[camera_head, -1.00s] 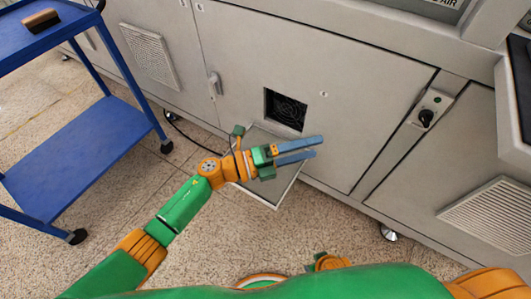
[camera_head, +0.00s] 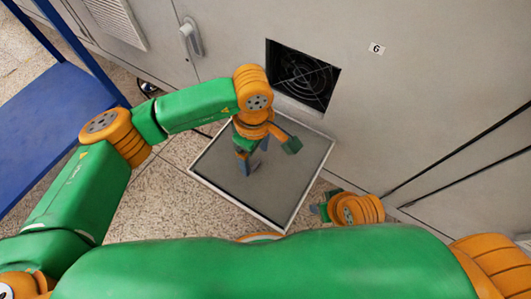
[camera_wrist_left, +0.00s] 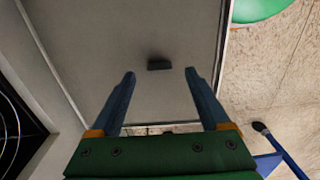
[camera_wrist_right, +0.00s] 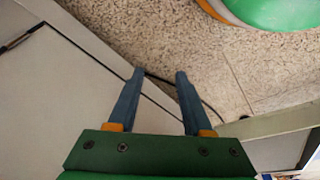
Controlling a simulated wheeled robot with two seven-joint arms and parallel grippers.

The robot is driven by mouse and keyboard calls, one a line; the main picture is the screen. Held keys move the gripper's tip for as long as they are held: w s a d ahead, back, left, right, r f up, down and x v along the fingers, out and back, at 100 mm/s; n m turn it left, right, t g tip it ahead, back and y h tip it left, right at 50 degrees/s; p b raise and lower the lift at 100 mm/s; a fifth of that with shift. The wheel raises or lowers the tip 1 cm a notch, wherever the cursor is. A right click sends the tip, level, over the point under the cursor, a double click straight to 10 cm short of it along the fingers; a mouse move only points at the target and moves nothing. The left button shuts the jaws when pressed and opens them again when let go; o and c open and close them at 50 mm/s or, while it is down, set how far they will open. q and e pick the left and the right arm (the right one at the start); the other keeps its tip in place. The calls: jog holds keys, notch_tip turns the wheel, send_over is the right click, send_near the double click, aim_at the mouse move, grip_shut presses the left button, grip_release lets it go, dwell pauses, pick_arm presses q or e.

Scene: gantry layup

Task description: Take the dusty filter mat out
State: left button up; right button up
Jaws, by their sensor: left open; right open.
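A grey sheet that looks like the dusty filter mat (camera_head: 290,160) lies inside a pale-rimmed square frame (camera_head: 316,176) below a dark fan opening (camera_head: 302,76) in the cabinet. In the left wrist view the grey sheet (camera_wrist_left: 115,35) carries a small dark tab (camera_wrist_left: 160,65). My left gripper (camera_head: 252,168) points down over the sheet, open and empty. In its wrist view its fingertips (camera_wrist_left: 159,74) stand either side of the tab, apart from it. My right gripper (camera_wrist_right: 159,73) is open and empty, low near the frame's right side, mostly hidden in the head view.
The grey cabinet wall (camera_head: 430,100) with a label "6" (camera_head: 376,48) rises behind. A door handle (camera_head: 190,38) sticks out left of the opening. A blue cart (camera_head: 50,120) stands at the left. Speckled floor (camera_head: 150,200) is open around the frame.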

pick_arm(q)
jog(key=shift+f, duration=1.15)
grip_shut()
pick_arm(e)
jog(key=shift+v, duration=0.8)
